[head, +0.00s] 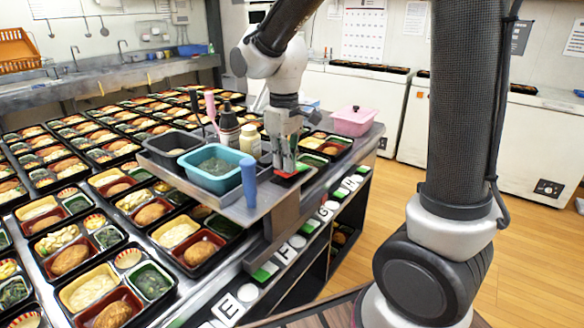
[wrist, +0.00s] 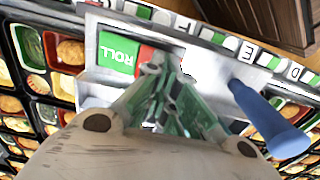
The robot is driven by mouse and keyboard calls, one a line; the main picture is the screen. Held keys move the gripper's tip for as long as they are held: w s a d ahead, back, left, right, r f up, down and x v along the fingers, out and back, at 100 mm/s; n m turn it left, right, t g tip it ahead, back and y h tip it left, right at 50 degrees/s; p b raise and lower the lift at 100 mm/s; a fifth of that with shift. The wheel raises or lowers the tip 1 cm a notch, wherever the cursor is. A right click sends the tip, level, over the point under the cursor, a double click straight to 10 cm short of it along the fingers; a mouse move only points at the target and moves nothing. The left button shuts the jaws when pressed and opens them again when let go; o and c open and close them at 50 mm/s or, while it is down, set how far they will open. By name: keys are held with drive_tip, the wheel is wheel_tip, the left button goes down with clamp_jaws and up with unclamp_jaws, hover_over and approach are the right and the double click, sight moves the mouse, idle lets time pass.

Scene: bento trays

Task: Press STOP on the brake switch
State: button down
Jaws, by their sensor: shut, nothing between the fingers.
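The brake switch shows in the wrist view as a green pad marked ROLL (wrist: 118,52) with a red pad (wrist: 146,53) directly to its right. The red pad is partly covered by my fingers, and no STOP lettering is readable. In the head view a red part (head: 284,178) of the switch shows under my gripper (head: 285,168) on the metal shelf at the counter's edge. My gripper points down, shut and empty. In the wrist view its fingertips (wrist: 172,65) are right at the red pad's edge; I cannot tell whether they touch it.
A blue upright handle (head: 249,182) stands on the shelf, left of my gripper. A teal tub (head: 235,186), bottles and a pink box (head: 352,122) are close by. Bento trays (head: 95,285) crowd the counter. Lettered tiles (head: 228,308) line its side.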

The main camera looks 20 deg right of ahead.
drive_tip(key=shift+f, duration=0.55)
drive_tip(key=shift+r, duration=3.5)
drive_tip(key=shift+f, duration=0.1)
drive_tip(key=s+d+r+m+t, duration=0.2)
drive_tip(key=s+d+m, duration=0.1)
drive_tip(key=s+d, duration=0.4)
drive_tip(key=s+d+r+m+t, duration=0.1)
drive_tip(key=s+d+m+t, duration=0.1)
drive_tip(key=s+d, duration=0.6)
drive_tip(key=s+m, duration=0.1)
drive_tip(key=s, duration=0.2)
drive_tip(key=shift+r+m, duration=0.35)
drive_tip(key=shift+m, duration=0.05)
